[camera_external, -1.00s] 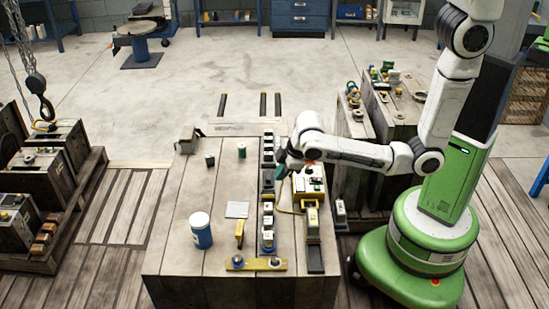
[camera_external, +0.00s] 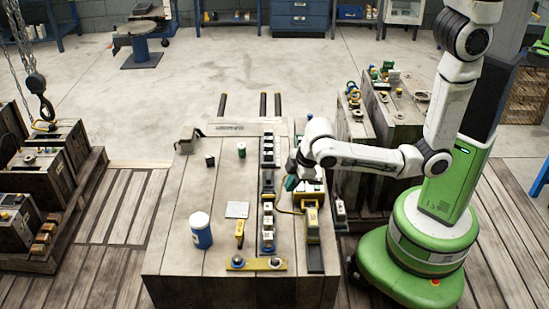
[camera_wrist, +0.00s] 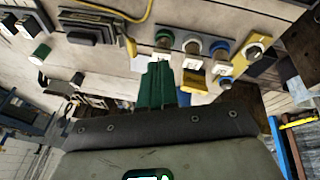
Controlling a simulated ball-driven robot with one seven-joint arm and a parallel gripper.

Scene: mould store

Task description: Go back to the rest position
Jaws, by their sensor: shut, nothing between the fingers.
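My gripper (camera_external: 291,183) is over the right part of the wooden bench (camera_external: 180,230), beside the yellow-trimmed box (camera_external: 312,190) there. In the wrist view its green fingers (camera_wrist: 157,85) are together with nothing held between them. The fingertips are small in the outside view, so I cannot tell how far above the bench top they are. My arm reaches in from the right, bent at the elbow.
A blue and white tub (camera_external: 201,232) stands on the bench's left half. A row of block-shaped parts (camera_external: 267,215) runs along the bench near my gripper. A yellow bar (camera_external: 257,264) lies at the front. A chain hook (camera_external: 38,85) hangs at the left.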

